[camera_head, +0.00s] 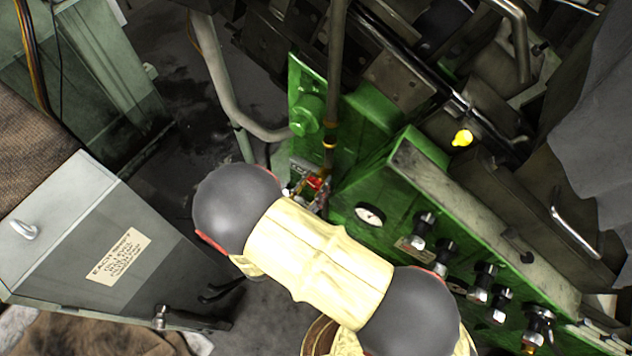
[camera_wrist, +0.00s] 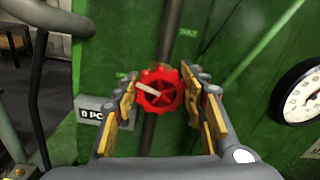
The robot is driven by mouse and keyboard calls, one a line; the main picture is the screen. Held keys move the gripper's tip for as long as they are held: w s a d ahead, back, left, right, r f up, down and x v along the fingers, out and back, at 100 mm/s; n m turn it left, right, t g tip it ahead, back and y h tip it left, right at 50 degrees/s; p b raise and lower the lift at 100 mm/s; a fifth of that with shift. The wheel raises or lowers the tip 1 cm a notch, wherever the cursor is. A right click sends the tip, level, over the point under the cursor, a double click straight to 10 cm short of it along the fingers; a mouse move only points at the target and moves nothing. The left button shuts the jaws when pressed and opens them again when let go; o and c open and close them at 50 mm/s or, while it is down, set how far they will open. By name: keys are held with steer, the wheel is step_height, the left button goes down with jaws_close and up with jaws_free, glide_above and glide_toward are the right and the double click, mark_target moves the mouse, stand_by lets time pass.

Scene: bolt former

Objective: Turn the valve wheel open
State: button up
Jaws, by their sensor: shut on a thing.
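The red valve wheel (camera_wrist: 167,91) has a lobed rim and shows in the middle of the wrist view, in front of a dark vertical pipe and a green panel. A pale bar lies across its left part. My gripper (camera_wrist: 163,80) has one yellow-padded finger on each side of the wheel and is shut on it. In the head view, a small red part of the wheel (camera_head: 315,183) shows beside my gripper (camera_head: 308,192), just past my arm. My arm hides much of the area below it.
A pressure gauge (camera_head: 369,214) sits on the green machine right of the wheel, with several black knobs further right. A vertical pipe (camera_head: 335,80) rises behind the wheel. A grey cabinet (camera_head: 80,235) stands at left. A bent pale pipe (camera_head: 225,90) runs nearby.

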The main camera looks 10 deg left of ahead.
steer(key=shift+c, duration=0.2)
steer(key=n+p, duration=0.2)
steer(key=n, duration=0.1)
steer(key=shift+w+a+n, duration=0.1)
steer(key=shift+a+n, duration=0.05)
steer(key=shift+n, duration=0.25)
steer(key=n+p, duration=0.2)
steer(key=n, duration=0.3)
steer(key=shift+a+f, duration=0.1)
steer(key=shift+n, duration=0.4)
steer(key=o, duration=0.9)
steer(key=shift+f, duration=0.1)
steer(key=v, duration=0.7)
steer(key=shift+s, duration=0.25)
steer(key=shift+a, duration=0.1)
